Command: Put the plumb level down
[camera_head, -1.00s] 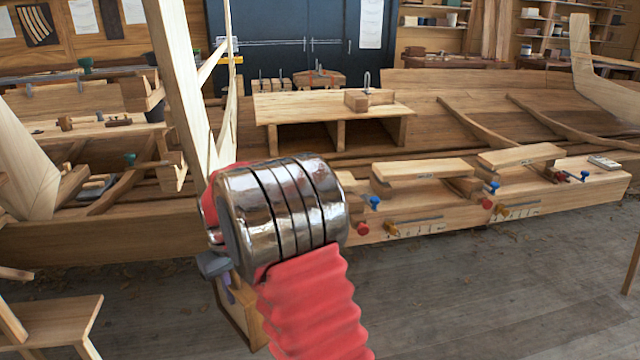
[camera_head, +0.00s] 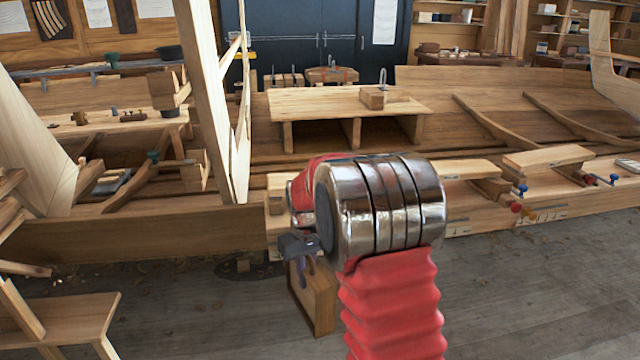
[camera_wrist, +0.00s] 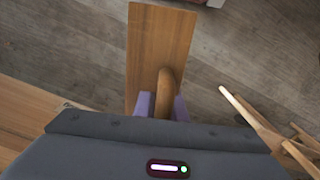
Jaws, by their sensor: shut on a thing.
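The plumb level shows in the head view as a wooden board (camera_head: 313,300) hanging upright below my gripper (camera_head: 308,262), above the grey floor. In the wrist view it is a long flat wooden board (camera_wrist: 160,45) with a rounded wooden handle (camera_wrist: 166,88). The purple fingers of my gripper (camera_wrist: 162,106) are shut around this handle. The near end of the board is hidden by my gripper's grey body. My arm hides part of the hull behind it in the head view.
A wooden boat hull (camera_head: 130,235) crosses the scene behind my gripper. A low bench (camera_head: 330,103) with a clamped block stands in it. Several planks and clamps lie along its right side. A wooden stool (camera_head: 70,318) stands at lower left. Floor (camera_head: 530,290) at right is clear.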

